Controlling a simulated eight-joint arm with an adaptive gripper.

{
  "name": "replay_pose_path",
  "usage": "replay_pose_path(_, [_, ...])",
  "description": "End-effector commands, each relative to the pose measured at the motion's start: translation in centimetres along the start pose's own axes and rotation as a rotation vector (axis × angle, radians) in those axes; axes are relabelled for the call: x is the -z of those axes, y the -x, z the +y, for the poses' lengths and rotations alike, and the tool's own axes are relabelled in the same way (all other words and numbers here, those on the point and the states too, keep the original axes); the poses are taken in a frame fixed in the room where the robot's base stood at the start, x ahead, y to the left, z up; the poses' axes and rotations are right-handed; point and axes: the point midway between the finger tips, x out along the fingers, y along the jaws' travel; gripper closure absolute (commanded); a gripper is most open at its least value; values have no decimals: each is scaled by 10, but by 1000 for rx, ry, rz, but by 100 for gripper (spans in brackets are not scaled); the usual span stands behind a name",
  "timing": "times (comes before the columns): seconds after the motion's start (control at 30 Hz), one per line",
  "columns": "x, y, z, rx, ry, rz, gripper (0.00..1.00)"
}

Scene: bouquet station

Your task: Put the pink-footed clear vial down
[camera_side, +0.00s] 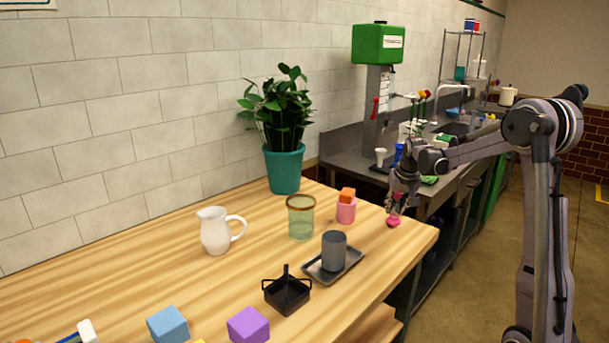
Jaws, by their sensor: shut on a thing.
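My gripper (397,205) points down at the right end of the wooden table (150,275). It is shut on the clear vial, whose pink foot (393,222) shows just under the fingertips. The clear body of the vial is mostly hidden by the fingers. The pink foot is at or just above the table top near its right edge; I cannot tell whether it touches.
Left of my gripper stand a pink cup (346,212) with an orange block (347,195), a greenish glass (301,222), and a grey cup (334,251) on a dark tray (317,270). A black basket (287,294), white pitcher (214,231) and potted plant (285,170) stand farther left.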

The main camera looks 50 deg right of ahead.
Motion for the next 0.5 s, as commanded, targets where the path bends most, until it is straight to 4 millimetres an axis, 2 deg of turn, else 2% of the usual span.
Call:
replay_pose_path(0.1, [-3,-8,0,0,0,1,100])
replay_pose_path(0.5, [-4,-12,0,0,0,1,100])
